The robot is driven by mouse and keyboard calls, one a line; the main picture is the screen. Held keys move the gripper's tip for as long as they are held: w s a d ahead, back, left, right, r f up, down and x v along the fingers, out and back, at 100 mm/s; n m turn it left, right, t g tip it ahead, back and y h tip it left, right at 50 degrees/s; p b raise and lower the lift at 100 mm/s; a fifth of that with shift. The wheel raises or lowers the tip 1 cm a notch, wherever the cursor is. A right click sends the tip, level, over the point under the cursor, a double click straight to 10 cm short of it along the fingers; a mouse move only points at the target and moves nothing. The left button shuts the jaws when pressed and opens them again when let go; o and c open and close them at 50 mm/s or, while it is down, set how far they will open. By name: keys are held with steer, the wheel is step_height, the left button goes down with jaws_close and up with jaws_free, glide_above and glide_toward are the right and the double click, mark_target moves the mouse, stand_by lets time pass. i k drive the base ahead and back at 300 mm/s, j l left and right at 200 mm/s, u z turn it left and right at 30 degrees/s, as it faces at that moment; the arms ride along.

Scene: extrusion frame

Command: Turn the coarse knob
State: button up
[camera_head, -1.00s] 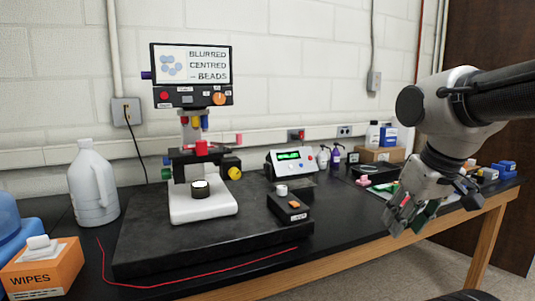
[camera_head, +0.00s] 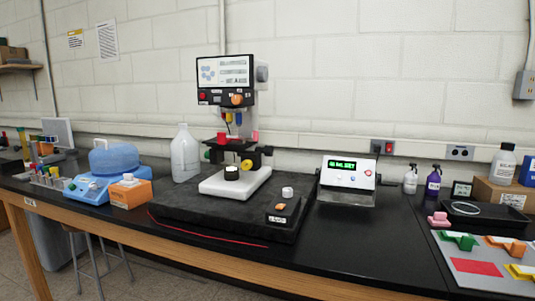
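A microscope (camera_head: 252,185) with a white base stands on a dark slab (camera_head: 180,210) near the middle of the bench. A screen (camera_head: 222,71) is mounted on top, its text too small to read. A yellow knob (camera_head: 247,164) sticks out at the right of the stage, with a dark part (camera_head: 267,151) beside it. No readable label shows which one is the coarse knob. A small orange knob (camera_head: 237,99) sits under the screen. My gripper is not in view.
A dark box with an orange button (camera_head: 280,207) lies at the slab's front right. A display unit (camera_head: 348,180) stands to the right, a white jug (camera_head: 185,154) behind left. A red cord (camera_head: 207,236) runs along the front.

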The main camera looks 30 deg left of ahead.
mark_target(269, 149)
steer(key=l+u, duration=0.15)
steer(key=u, duration=0.3)
steer(key=l+u, duration=0.15)
steer(key=u, duration=0.25)
steer(key=l+u, duration=0.15)
steer(key=u, duration=0.3)
steer(key=i+l+u, duration=0.2)
steer(key=u, duration=0.15)
steer(key=i+l+u, duration=0.2)
steer(key=l+u, duration=0.15)
